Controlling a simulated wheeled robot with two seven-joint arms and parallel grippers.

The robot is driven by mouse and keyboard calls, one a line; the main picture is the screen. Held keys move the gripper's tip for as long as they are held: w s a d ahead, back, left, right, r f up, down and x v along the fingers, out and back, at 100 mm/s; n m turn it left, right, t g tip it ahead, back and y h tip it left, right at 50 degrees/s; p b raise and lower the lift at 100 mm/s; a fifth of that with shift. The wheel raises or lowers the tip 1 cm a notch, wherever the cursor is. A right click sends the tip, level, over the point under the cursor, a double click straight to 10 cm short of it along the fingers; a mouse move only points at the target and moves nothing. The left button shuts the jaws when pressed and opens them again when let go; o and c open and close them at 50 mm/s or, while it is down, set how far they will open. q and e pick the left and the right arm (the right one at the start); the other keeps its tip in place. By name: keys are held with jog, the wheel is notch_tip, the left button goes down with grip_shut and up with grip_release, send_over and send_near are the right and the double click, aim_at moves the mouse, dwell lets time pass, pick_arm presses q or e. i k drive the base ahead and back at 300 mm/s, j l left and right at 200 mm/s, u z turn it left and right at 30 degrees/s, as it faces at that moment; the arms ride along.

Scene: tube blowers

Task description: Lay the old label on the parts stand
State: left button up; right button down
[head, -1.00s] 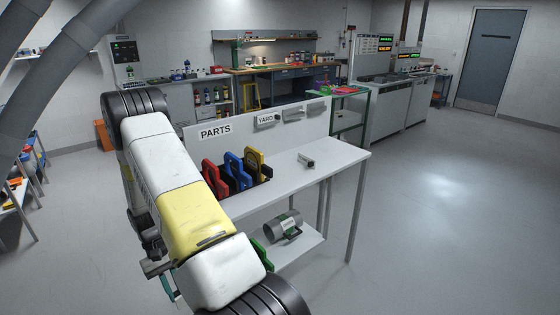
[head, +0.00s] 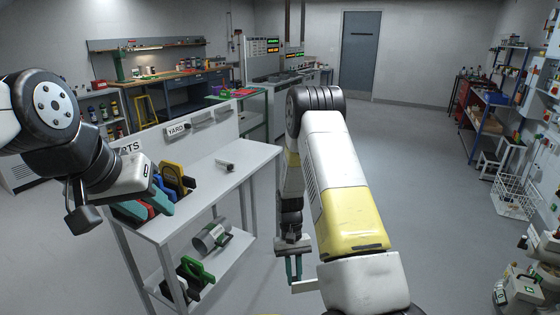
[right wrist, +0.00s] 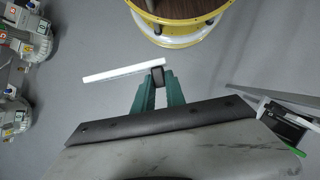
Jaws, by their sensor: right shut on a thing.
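The parts stand (head: 245,160) is a white table with a back panel and a partly covered PARTS sign, left of centre in the head view. My right gripper (head: 294,268) is to the right of the stand, apart from it and lower than its top. It is shut on the old label (head: 306,286), a thin white strip seen nearly edge-on. In the right wrist view the label (right wrist: 120,71) sticks out left from a small dark block between the teal fingertips (right wrist: 158,82). My left gripper (head: 148,200) is above the stand's left end with its teal fingers apart, seemingly empty.
Red, blue and yellow handled tools (head: 176,180) stand in a holder at the stand's left. A small grey cylinder (head: 225,165) lies on its top; the right part is bare. A larger grey cylinder (head: 211,236) lies on the lower shelf.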

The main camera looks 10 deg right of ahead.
aim_at(248, 154)
jog(key=i+l+z, duration=0.1)
jog(key=z, duration=0.3)
jog(key=i+z, duration=0.15)
jog(key=z, duration=0.25)
jog(key=i+l+u, duration=0.15)
jog(key=i+u, duration=0.2)
jog(key=i, duration=0.25)
jog(key=i+u, duration=0.2)
jog(key=u, duration=0.25)
jog(key=i+u, duration=0.2)
jog(key=u, duration=0.3)
